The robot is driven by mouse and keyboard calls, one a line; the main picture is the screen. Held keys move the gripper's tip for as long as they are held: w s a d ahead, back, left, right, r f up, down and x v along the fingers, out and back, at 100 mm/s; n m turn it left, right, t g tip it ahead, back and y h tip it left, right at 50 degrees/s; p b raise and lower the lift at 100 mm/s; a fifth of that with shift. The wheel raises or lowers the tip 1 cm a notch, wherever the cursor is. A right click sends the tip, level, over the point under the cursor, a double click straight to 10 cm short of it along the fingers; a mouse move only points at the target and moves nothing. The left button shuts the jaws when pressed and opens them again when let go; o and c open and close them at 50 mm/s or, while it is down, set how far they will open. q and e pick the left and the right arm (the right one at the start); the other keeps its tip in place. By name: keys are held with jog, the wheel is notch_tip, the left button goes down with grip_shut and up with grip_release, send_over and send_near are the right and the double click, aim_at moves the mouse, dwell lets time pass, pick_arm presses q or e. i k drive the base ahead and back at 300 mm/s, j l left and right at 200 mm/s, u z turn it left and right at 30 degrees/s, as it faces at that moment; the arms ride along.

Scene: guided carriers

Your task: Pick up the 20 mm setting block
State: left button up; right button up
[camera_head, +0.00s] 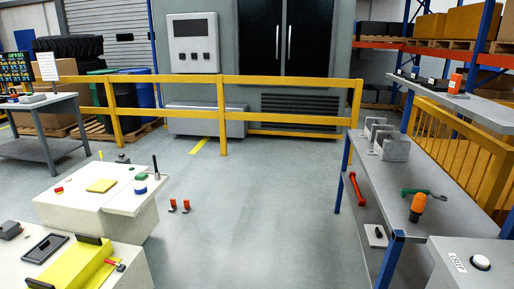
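No block that I can tell for certain is the 20 mm setting block shows. Several grey angular metal blocks (395,148) stand at the far end of the right-hand grey bench (384,178). A small dark grey block (10,230) lies on the pale surface at the lower left, and another small dark piece (122,159) sits at the back of the white-topped stand (115,202). No size marking can be read on any of them. Neither of my grippers is in view.
The right bench also holds a green tool (424,192) and an orange-and-black item (417,206). A yellow part (66,270) lies lower left. Two small orange-and-dark items (173,205) stand on the floor. A yellow railing (290,82) crosses behind. The middle floor is mostly clear.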

aim_at(186, 202)
jog(key=i+u, duration=0.1)
jog(key=i, duration=1)
jog(key=i+l+u, duration=0.15)
jog(key=i, duration=0.9)
jog(key=i+u, duration=0.15)
jog(key=i, duration=1)
jog(key=i+u, duration=0.15)
jog(key=i, duration=0.95)
jog(key=i+z, duration=0.25)
jog(key=i, duration=0.8)
jog(key=i+j+z, duration=0.1)
jog(key=i+z, duration=0.15)
jog(key=i, duration=0.8)
jog(key=i+j+u, duration=0.1)
jog(key=i+u, duration=0.25)
jog(key=i+l+u, duration=0.1)
jog(key=i+u, duration=0.25)
jog(key=i, duration=0.25)
jog(key=i+l+u, duration=0.15)
jog(key=i+u, duration=0.75)
jog(key=i+l+u, duration=0.1)
jog(key=i+u, duration=0.2)
jog(key=u, duration=0.2)
jog(key=i+l+u, duration=0.25)
jog(key=i+u, duration=0.25)
jog(key=k, duration=0.1)
